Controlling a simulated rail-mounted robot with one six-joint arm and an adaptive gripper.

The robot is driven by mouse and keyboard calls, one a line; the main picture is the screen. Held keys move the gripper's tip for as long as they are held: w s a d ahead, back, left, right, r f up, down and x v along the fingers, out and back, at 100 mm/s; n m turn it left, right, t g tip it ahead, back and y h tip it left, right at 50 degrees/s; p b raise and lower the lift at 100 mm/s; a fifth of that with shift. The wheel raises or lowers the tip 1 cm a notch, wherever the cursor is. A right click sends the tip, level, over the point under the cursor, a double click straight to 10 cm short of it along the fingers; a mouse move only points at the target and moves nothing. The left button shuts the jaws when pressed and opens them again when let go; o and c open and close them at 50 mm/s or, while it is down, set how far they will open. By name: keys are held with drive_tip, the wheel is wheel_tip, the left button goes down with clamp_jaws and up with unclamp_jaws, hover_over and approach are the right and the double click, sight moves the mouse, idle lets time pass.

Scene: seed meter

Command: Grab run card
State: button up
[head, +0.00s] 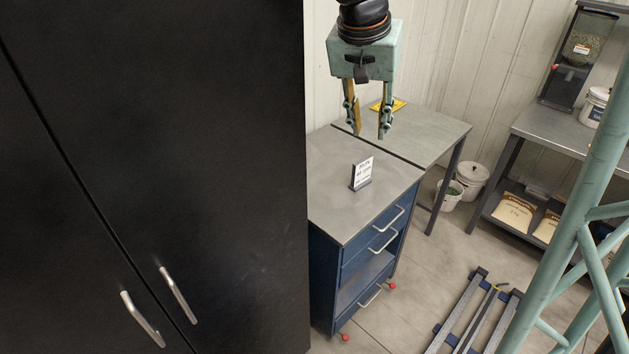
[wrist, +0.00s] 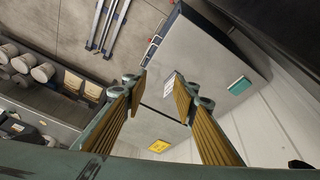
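A small white card with dark print (head: 362,172), which looks like the run card, stands upright in a dark base on the grey top of the blue drawer cabinet (head: 340,217). In the wrist view the card (wrist: 169,84) shows small, just left of the right finger, which may hide part of it. My gripper (head: 369,134) is open and empty, pointing down above the cabinet and the table behind it. The card is apart from it, lower and nearer the head camera. In the wrist view its two ribbed fingers (wrist: 156,90) are spread wide.
A yellow item (head: 388,105) lies on the adjoining table (head: 435,130). A teal item (wrist: 239,85) lies on the cabinet top. A tall black cupboard (head: 180,150) stands close at left. Buckets (head: 471,175) stand on the floor at right. The cabinet top around the card is mostly clear.

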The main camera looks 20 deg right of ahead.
drive_tip(key=w+d+f+m+p, duration=0.1)
drive_tip(key=w+d+f+m, duration=0.3)
drive_tip(key=w+f, duration=0.65)
drive_tip(key=m+h+p, duration=0.1)
drive_tip(key=p, duration=0.1)
approach(366, 173)
drive_tip(key=r, duration=0.2)
drive_tip(key=a+r, duration=0.1)
drive_tip(key=shift+w+r+g, duration=0.4)
drive_tip(key=shift+w+d+f+m, duration=0.15)
drive_tip(key=shift+w+f+m, duration=0.15)
drive_tip(key=shift+f, duration=0.2)
drive_tip(key=shift+f, duration=0.1)
drive_tip(key=shift+x, duration=4.25)
drive_tip(key=shift+d, duration=0.1)
drive_tip(key=shift+x, duration=2.55)
drive_tip(key=shift+d+f+b, duration=0.1)
drive_tip(key=shift+f+b, duration=0.1)
drive_tip(key=shift+b, duration=0.7)
